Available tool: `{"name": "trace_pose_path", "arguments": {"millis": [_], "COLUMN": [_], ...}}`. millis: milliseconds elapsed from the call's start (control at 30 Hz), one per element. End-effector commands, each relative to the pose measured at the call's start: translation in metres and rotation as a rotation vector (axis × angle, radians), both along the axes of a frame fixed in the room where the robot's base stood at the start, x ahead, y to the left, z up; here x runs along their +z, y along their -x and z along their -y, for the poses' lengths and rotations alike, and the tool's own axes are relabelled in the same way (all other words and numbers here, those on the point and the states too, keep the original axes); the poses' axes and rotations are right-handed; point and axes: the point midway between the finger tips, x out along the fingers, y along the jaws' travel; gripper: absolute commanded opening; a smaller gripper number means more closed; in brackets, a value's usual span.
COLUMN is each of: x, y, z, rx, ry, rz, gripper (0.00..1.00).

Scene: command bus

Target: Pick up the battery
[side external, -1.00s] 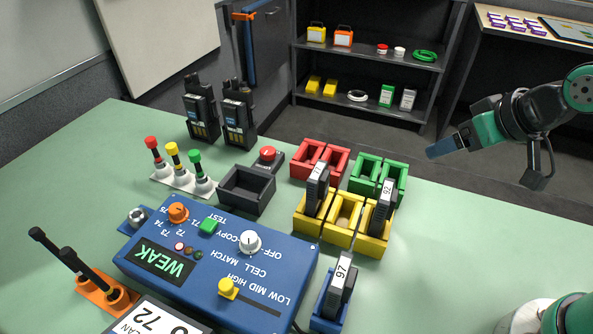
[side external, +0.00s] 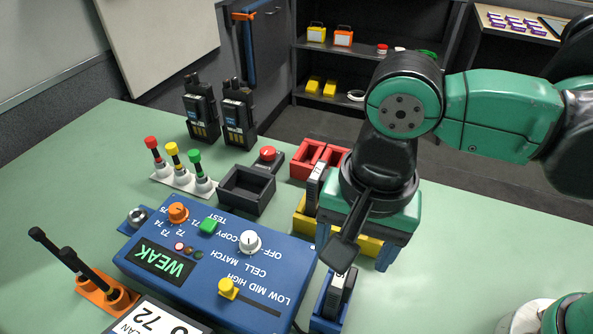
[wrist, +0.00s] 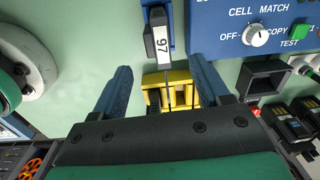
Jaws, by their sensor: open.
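A dark battery (side external: 346,288) with a white end label stands in a blue holder (side external: 325,318) in front of my gripper in the side view. In the wrist view its label (wrist: 161,44) reads 97, and it sits at the top middle. Another dark battery (side external: 313,190) stands in the left part of the yellow holder (side external: 304,222). My gripper (side external: 357,252) is open, pointing down over the yellow holder. In the wrist view its two blue fingers are wide apart, with nothing held between them (wrist: 160,70). My arm hides the right part of the yellow holder and the green holder.
A blue control box (side external: 200,265) with knobs lies left of the blue holder. The green table (side external: 460,270) is clear to the right.

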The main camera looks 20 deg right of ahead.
Motion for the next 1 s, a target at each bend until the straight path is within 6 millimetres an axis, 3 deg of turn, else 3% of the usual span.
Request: {"name": "trace_pose_path", "arguments": {"millis": [133, 600, 1000], "x": [-0.005, -0.052, -0.058], "y": [0.009, 0.009, 0.009], "z": [-0.010, -0.010, -0.009], "rx": [-0.047, -0.053, -0.052], "ry": [0.025, 0.024, 0.024], "rz": [-0.025, -0.024, -0.024], "gripper": [0.69, 0.69, 0.69]}}
